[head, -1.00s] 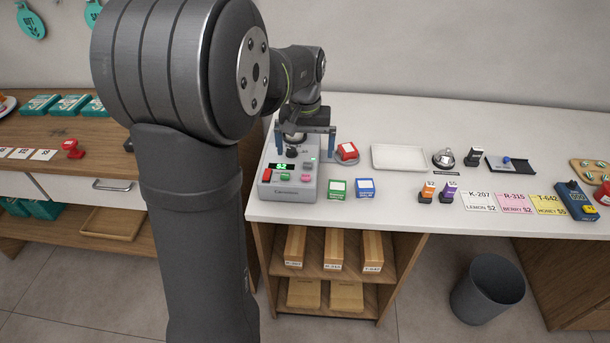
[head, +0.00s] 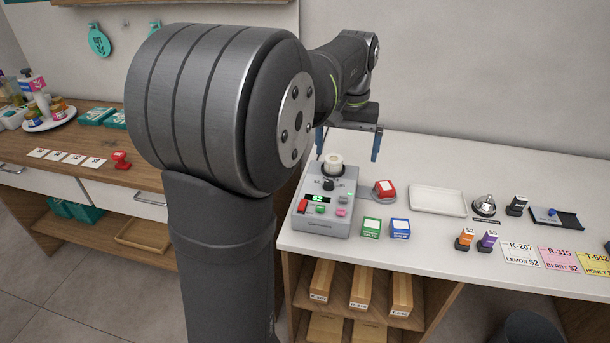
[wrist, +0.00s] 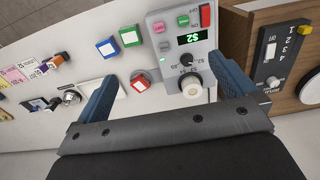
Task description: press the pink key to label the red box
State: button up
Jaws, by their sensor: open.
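The grey label machine (head: 318,224) stands at the left end of the white counter, with a lit green display reading $2 (wrist: 193,37). Its pink key (head: 341,212) is at the front right, beside a green key; the pink key also shows in the wrist view (wrist: 159,27). The red box (head: 384,188), with a white patch on top, sits on a small dark disc right of the machine; it also shows in the wrist view (wrist: 140,80). My gripper (head: 347,150) is open and empty, above the back of the machine, its fingers apart and touching nothing.
A white roll (head: 333,163) stands up at the machine's back. Green (head: 371,228) and blue (head: 400,228) boxes stand in front of the red box. A white tray (head: 437,201) and bell (head: 484,206) lie further right. Bare counter separates them.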

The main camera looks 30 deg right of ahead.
grip_shut()
dwell(0.5)
dwell(1.3)
